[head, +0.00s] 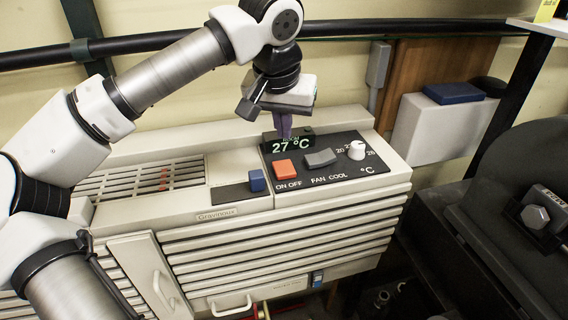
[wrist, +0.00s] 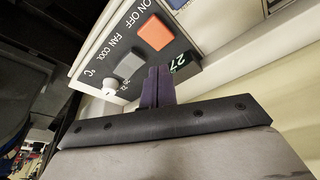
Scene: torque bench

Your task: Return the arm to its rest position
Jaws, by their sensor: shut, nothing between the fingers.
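In the wrist view the shut fingers (wrist: 158,84) point at the panel beside the display (wrist: 179,62). I cannot tell whether the fingertips touch anything. My white and grey arm reaches in from the left of the head view, bent at the elbow.
The panel carries an orange switch (head: 285,169), a grey switch (head: 320,158) and a white knob (head: 356,150). A blue block (head: 257,181) sits left of them. A black pipe (head: 400,28) runs along the wall behind. A dark machine (head: 510,200) stands at right.

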